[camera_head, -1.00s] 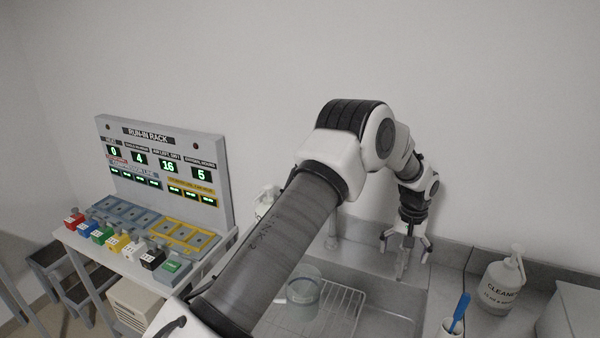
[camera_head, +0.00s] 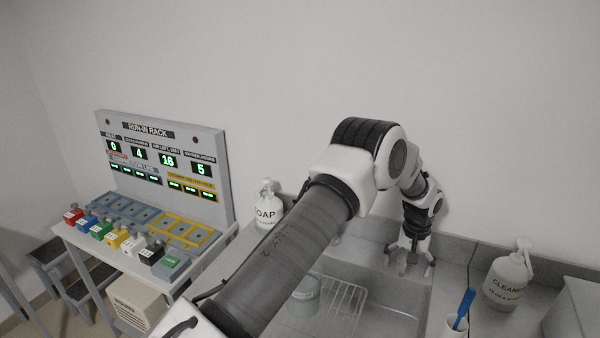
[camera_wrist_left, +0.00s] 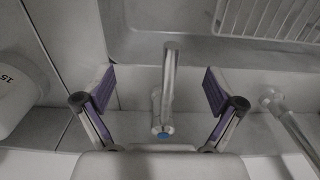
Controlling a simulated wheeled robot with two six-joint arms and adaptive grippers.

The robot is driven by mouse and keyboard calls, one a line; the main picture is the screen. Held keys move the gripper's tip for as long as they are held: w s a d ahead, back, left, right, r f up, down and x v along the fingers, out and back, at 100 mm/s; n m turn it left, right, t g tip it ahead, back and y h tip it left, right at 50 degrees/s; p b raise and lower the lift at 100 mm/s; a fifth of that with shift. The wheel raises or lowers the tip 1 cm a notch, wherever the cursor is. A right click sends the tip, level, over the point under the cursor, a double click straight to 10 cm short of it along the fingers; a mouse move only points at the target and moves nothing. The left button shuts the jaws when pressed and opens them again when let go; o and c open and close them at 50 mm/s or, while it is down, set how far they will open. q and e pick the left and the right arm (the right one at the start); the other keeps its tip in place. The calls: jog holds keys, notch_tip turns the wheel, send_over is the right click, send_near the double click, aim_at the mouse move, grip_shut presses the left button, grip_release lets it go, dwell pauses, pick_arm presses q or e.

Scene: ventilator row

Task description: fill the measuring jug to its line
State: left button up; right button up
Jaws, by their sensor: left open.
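The measuring jug (camera_head: 306,298) stands on the wire rack in the sink, partly hidden behind my left arm. Its line and any water in it cannot be made out. My left gripper (camera_head: 408,262) is open at the back of the sink, fingers pointing down. In the left wrist view its two purple-padded fingers (camera_wrist_left: 158,92) stand either side of a slim metal tap part (camera_wrist_left: 169,85) with a blue mark at its base. Neither finger visibly touches it. A second metal pipe (camera_wrist_left: 292,125) is beyond the right finger. My right gripper is out of view.
A soap bottle (camera_head: 267,207) stands left of the sink. A cleaner bottle (camera_head: 506,280) and a white cup (camera_head: 455,328) with a blue-handled tool are at the right. The wire rack (camera_head: 343,306) lies in the sink. The run-in rack (camera_head: 160,160) is at the far left.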

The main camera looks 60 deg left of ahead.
pick_arm(q)
jog(key=w+d, duration=0.4)
jog(key=d, duration=0.2)
jog(key=shift+d+b, duration=0.25)
jog(key=shift+b, duration=0.1)
dwell(0.7)
dwell(6.3)
